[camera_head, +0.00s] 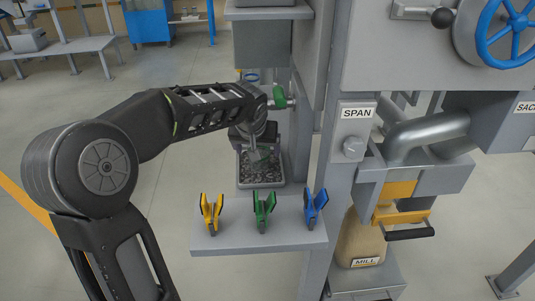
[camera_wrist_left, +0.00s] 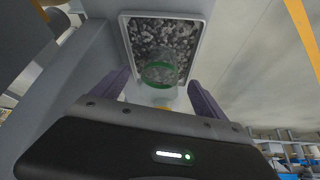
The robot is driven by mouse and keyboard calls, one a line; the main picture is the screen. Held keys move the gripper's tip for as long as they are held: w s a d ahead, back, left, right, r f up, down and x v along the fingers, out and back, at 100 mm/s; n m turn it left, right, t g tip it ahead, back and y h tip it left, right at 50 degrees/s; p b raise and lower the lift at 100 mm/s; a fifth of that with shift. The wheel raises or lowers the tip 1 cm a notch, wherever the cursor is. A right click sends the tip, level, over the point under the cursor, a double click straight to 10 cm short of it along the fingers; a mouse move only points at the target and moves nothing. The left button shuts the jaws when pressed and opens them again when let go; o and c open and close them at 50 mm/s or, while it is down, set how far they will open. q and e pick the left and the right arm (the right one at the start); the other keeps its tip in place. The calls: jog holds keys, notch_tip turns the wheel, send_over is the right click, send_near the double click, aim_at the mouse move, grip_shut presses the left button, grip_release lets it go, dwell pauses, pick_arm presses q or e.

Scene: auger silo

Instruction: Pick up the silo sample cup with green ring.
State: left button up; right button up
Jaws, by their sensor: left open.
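The sample cup with a green ring (camera_wrist_left: 160,72) is clear-walled and shows in the left wrist view, in front of a tray (camera_wrist_left: 207,40) of dark grey granules. In the head view the cup (camera_head: 262,156) is small and partly hidden by my left gripper (camera_head: 256,148), which reaches over the tray (camera_head: 262,185). In the wrist view my left gripper (camera_wrist_left: 158,88) is open, with one purple-grey finger on each side of the cup's near part. I cannot tell whether either finger touches it. My right gripper is not in view.
A shelf (camera_head: 285,240) in front of the tray bears a yellow clip (camera_head: 211,213), a green clip (camera_head: 264,211) and a blue clip (camera_head: 315,208). A grey post labelled SPAN (camera_head: 350,200) stands to the right.

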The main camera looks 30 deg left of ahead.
pick_arm(q)
jog(key=shift+x, duration=1)
jog(key=shift+f, duration=0.1)
jog(key=x, duration=0.5)
jog(key=shift+b, duration=0.35)
jog(key=shift+a, duration=0.1)
jog(key=c, duration=1.7)
